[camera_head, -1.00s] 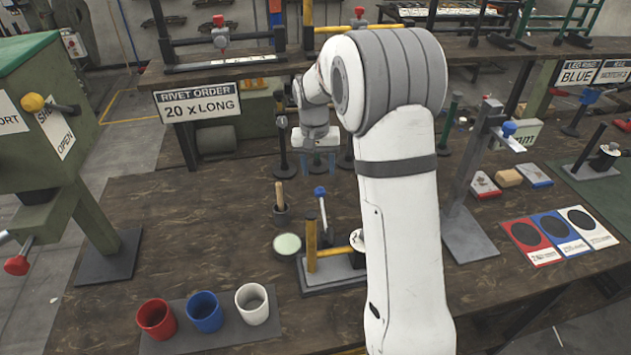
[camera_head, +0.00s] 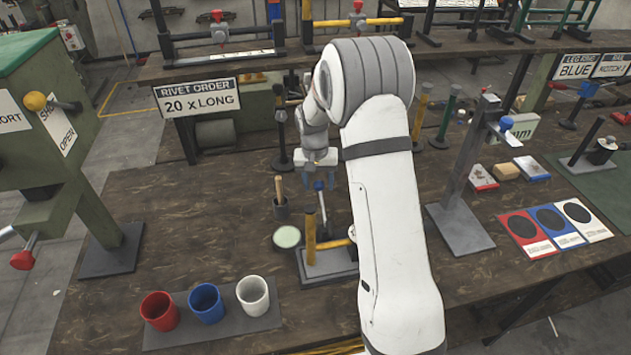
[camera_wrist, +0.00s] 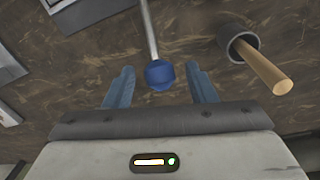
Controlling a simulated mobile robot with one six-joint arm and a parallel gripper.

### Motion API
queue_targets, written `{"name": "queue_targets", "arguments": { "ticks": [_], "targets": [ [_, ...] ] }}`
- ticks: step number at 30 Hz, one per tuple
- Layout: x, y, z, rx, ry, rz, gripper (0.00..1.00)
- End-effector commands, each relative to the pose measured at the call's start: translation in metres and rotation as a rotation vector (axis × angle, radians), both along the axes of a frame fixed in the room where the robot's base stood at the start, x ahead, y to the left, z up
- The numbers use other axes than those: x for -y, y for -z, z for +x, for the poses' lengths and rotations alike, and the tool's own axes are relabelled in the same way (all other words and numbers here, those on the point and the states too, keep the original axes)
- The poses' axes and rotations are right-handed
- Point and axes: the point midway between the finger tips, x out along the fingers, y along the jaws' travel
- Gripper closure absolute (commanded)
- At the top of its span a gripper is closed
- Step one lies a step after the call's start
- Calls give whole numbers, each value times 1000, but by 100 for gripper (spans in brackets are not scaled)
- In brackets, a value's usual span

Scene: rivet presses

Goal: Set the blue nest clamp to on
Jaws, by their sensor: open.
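The blue nest clamp shows as a lever with a blue ball knob (camera_head: 319,186) on a thin metal rod, rising beside a yellow post on a small grey base (camera_head: 330,262). My gripper (camera_head: 318,180) is open and points down at the knob. In the wrist view, the blue knob (camera_wrist: 160,75) sits between the two open blue fingers of my gripper (camera_wrist: 160,90), with a gap on both sides. The rod runs up out of that view. The clamp's lower end is partly hidden by my arm in the head view.
A small dark cup with a wooden-handled tool (camera_head: 281,208) stands just left of the lever, also close in the wrist view (camera_wrist: 240,45). A pale green round dish (camera_head: 287,237) lies nearby. Red, blue and white cups (camera_head: 205,302) stand in front. The bench's left middle is clear.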

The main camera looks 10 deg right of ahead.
Motion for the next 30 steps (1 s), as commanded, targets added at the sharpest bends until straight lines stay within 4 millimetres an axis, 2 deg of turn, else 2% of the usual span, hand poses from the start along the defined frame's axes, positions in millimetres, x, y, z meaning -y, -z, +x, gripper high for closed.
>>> {"name": "queue_targets", "arguments": {
  "ticks": [2,19,23,24,27,30],
  "targets": [
    [0,0,0,0,0,0,53],
    [1,-1,0,1,1,0,100],
    [1,-1,0,1,1,0,100],
    [-13,-1,0,1,-3,1,100],
    [-5,-1,1,5,0,2,100],
    [-7,-1,3,18,-7,3,100]
  ]
}}
